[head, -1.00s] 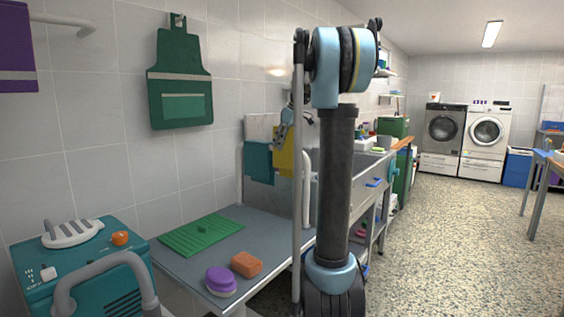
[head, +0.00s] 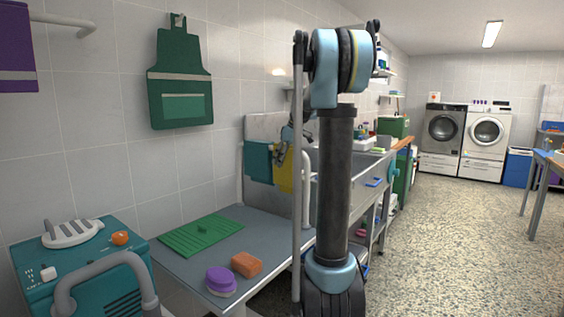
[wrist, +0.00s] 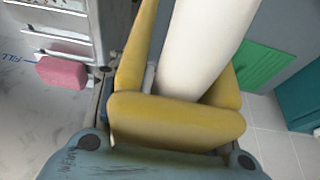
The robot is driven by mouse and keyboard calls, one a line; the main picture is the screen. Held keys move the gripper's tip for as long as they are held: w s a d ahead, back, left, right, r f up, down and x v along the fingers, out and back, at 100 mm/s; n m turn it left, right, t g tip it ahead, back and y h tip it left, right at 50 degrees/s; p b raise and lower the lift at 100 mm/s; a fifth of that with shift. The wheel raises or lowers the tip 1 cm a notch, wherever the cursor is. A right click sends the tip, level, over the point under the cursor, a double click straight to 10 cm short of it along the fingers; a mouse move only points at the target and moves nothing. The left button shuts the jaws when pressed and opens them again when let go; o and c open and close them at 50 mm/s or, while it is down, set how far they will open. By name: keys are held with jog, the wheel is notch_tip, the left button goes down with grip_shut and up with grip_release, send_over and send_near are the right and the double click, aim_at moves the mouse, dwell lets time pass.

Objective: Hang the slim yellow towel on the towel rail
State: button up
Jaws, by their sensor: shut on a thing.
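The slim yellow towel (head: 284,178) hangs from my gripper (head: 290,138) near the wall above the sink unit, partly hidden by my arm. In the wrist view the towel (wrist: 175,118) is close in front of my gripper (wrist: 163,158), which is shut on it. Its folds lie around a thick white bar (wrist: 205,45), which looks like the towel rail; I cannot tell whether the towel rests on it. A teal towel (head: 257,161) hangs just left of the yellow one in the head view.
A grey counter (head: 190,266) holds a green mat (head: 201,236), a purple sponge (head: 220,280) and an orange sponge (head: 246,264). A teal machine (head: 85,270) stands at the left. A pink block (wrist: 61,72) shows in the wrist view. The floor at right is open.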

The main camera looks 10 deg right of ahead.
jog(key=shift+f, duration=0.1)
jog(key=o, duration=1.2)
jog(key=v, duration=1.7)
jog(key=shift+s, duration=0.15)
